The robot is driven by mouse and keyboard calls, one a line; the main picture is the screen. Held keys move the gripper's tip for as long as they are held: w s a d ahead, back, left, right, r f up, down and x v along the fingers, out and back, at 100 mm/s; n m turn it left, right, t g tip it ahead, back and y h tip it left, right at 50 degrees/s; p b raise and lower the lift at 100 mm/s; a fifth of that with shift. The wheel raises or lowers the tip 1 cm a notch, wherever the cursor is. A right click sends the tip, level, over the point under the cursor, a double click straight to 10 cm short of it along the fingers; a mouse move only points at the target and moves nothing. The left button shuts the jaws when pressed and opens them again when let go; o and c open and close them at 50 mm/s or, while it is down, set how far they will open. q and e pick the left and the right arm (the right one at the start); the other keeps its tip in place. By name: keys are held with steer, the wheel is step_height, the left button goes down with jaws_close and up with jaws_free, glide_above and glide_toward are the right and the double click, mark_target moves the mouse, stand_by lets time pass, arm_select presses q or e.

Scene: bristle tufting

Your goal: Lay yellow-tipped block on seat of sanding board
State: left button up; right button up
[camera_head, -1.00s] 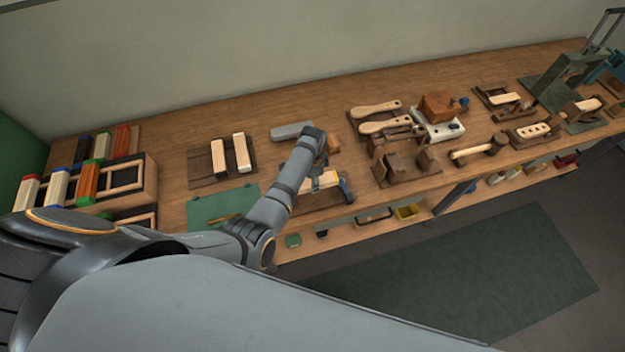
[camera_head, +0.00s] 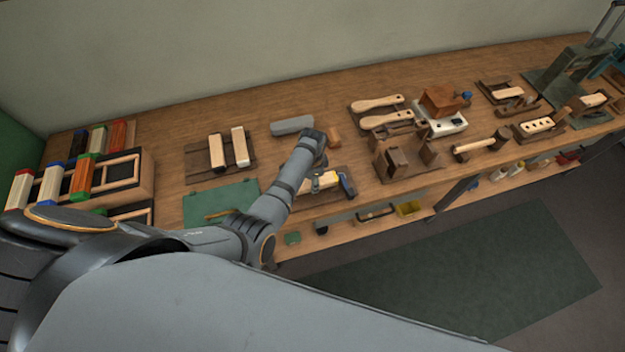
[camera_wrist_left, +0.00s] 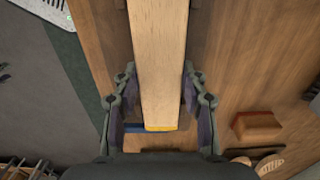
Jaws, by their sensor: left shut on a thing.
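The yellow-tipped block (camera_head: 320,183) is a pale wooden bar with a yellow end. It lies over the sanding board (camera_head: 312,200), a dark brown board with a blue part at its right end. In the left wrist view the block (camera_wrist_left: 160,60) runs lengthwise between the fingers, its yellow end towards the wrist. My left gripper (camera_wrist_left: 160,105) is shut on it; the head view shows the gripper (camera_head: 325,172) only partly, behind my wrist. The seat is mostly hidden, and I cannot tell whether the block touches it. My right gripper is in neither view.
A green mat (camera_head: 222,203) and a board with two pale bars (camera_head: 228,150) are to the left. A wooden fixture (camera_head: 405,163) stands close on the right. The bench's front edge is near.

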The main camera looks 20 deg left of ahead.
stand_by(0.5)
arm_select(q)
steer(key=shift+f, duration=0.45)
steer(key=o, duration=1.3)
steer(key=shift+o, duration=0.2)
steer(key=o, duration=0.4)
